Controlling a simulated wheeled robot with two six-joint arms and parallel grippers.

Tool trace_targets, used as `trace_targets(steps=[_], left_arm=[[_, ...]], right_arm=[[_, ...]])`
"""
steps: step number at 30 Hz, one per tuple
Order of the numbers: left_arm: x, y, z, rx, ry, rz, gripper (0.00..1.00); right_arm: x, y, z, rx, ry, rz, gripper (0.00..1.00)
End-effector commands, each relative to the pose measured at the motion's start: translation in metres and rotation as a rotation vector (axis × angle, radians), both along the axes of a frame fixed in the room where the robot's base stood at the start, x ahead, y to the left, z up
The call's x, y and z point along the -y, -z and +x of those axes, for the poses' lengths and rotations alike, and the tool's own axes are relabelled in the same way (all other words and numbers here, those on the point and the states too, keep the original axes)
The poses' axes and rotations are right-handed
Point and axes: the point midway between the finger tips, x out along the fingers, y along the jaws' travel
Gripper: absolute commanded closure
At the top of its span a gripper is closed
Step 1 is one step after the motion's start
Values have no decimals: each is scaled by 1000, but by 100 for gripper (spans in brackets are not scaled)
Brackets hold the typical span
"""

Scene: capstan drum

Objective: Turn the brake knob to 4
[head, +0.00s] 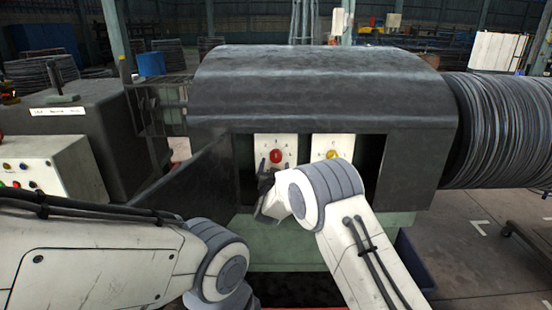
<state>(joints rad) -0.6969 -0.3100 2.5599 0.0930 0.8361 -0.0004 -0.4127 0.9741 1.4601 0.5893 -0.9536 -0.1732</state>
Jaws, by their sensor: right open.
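A red knob (276,156) sits on a white dial plate (262,143) in the recess of the dark machine housing. A yellow knob (332,155) sits on a second white plate (345,143) to its right. The dial marks are too small to read, and I cannot tell from labels which is the brake knob. My right gripper (270,169) is open just below and in front of the red knob, its fingers pointing up at the plate. I cannot tell whether it touches the knob. My left arm shows at the lower left; its gripper is not in view.
The dark hood (320,90) overhangs the recess. A large wire coil (510,130) is at the right. A dark slanted panel (195,172) borders the recess on the left. A grey control box (50,168) with coloured buttons stands at the far left.

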Motion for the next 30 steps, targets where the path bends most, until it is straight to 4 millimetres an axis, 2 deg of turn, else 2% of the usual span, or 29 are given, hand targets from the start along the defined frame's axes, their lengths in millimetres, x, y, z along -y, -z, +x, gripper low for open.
trace_targets(steps=[3, 9, 21, 23, 24, 28, 30], left_arm=[[0, -7, 0, 0, 0, 0, 100], [0, -11, 0, 0, 0, 0, 100], [0, -12, 0, 0, 0, 0, 100], [0, -12, 0, 0, 0, 0, 100], [0, -12, 0, 0, 0, 0, 100], [0, -12, 0, 0, 0, 0, 100], [0, -11, 0, 0, 0, 0, 100]], right_arm=[[2, -1, 18, 1, 1, 1, 15], [2, 0, 34, -1, 0, 0, 15], [2, 0, 40, -1, -1, 0, 15], [2, 0, 39, -1, -1, 0, 34], [2, 0, 39, -1, -1, 0, 50], [2, 0, 39, -1, -1, 0, 99], [4, 0, 39, -1, 0, 1, 100]])
